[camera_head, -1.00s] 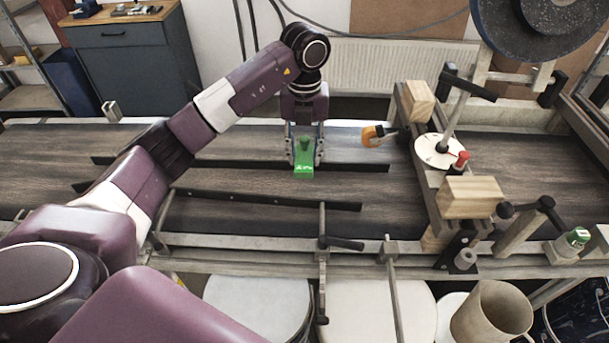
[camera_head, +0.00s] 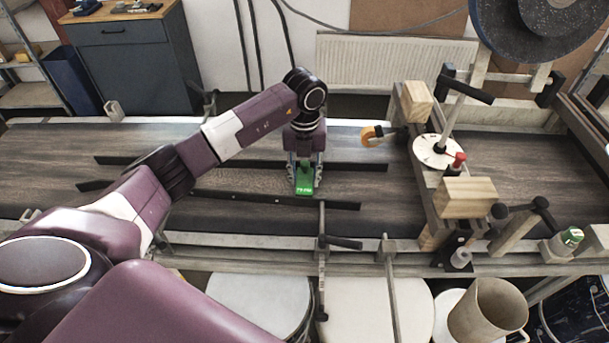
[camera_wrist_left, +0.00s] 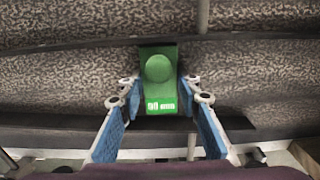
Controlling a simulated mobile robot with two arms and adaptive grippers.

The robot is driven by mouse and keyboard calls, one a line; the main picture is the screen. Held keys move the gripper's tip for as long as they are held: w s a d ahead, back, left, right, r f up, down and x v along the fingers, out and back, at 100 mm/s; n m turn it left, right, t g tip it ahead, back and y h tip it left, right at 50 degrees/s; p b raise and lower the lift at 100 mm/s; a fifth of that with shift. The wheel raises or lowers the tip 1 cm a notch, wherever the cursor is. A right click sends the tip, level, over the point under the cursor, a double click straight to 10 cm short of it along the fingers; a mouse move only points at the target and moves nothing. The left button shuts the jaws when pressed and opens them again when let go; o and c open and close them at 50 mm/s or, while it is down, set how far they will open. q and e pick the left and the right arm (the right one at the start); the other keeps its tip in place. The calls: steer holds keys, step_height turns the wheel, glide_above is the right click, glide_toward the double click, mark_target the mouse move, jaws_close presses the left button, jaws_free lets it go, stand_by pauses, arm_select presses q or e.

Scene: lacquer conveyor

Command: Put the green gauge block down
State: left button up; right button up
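The green gauge block (camera_head: 304,182) is between the fingers of my left gripper (camera_head: 305,172), low over the dark conveyor belt (camera_head: 240,181). I cannot tell whether its underside touches the belt. In the left wrist view the block (camera_wrist_left: 160,72) shows a round knob and white lettering. The blue-padded fingertips of the left gripper (camera_wrist_left: 160,88) are at its two sides, close against it. My right gripper is not in view.
A dark back rail (camera_head: 350,167) and front rail (camera_head: 250,201) lie along the belt. An orange roller (camera_head: 370,137) is to the right. A crossbeam with wooden blocks (camera_head: 467,197) and a white dial (camera_head: 436,152) stands further right. The belt's left part is clear.

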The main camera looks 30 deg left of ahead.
mark_target(304, 179)
arm_select(q)
steer(key=o, duration=0.5)
steer(key=shift+r, duration=0.25)
steer(key=shift+w+r, duration=0.1)
steer(key=shift+r, duration=0.2)
steer(key=shift+r+b, duration=1.4)
steer(key=shift+r, duration=4.25)
